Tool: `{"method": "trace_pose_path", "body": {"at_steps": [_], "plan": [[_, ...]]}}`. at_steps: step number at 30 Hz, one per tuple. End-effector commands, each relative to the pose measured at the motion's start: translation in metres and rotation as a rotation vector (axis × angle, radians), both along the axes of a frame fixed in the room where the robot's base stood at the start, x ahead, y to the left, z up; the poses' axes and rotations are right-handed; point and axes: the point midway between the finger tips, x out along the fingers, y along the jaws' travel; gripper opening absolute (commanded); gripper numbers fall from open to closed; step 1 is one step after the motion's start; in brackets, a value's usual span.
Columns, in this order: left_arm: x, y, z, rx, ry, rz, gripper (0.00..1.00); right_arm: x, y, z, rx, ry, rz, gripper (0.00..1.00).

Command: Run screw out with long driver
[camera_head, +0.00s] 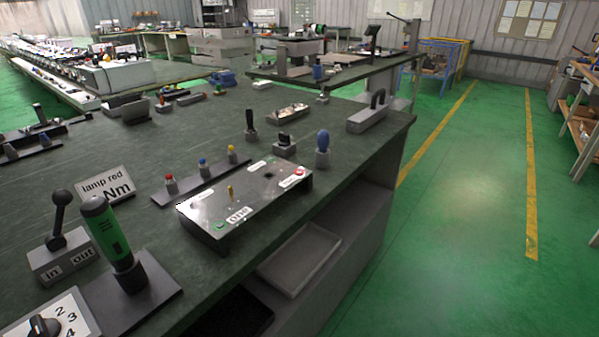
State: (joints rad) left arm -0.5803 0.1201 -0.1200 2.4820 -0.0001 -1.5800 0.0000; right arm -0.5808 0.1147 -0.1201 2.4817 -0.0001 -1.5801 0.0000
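A large driver with a green and black handle (108,232) stands upright, slightly tilted, in a dark base plate (160,280) at the front left of the bench. A metal box (250,217) with a black front sits near the bench's right edge. Its top carries a small yellow upright part (230,192), a dark round spot, a green button and a red button. I cannot make out which part is the screw. Neither of my grippers shows in this view.
The dark green bench (150,155) holds a lever block (62,250), a numbered dial (45,325), a "lamp red Nm" sign (105,187), a strip with coloured knobs (200,178) and a blue-knobbed block (323,150). A grey tray (300,258) lies on the shelf below. The floor at right is clear.

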Motion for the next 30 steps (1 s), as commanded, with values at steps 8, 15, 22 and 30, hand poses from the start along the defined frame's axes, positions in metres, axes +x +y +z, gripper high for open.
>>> {"method": "trace_pose_path", "body": {"at_steps": [8, 15, 22, 30], "plan": [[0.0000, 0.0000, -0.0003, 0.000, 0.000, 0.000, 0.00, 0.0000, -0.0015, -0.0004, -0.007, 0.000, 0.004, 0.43], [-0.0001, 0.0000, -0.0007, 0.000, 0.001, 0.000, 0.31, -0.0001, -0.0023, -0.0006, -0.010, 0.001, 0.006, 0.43], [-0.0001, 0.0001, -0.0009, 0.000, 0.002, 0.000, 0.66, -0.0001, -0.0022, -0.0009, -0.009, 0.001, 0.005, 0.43], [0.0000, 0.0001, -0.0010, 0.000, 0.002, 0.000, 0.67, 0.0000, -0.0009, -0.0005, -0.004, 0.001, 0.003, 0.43]]}}
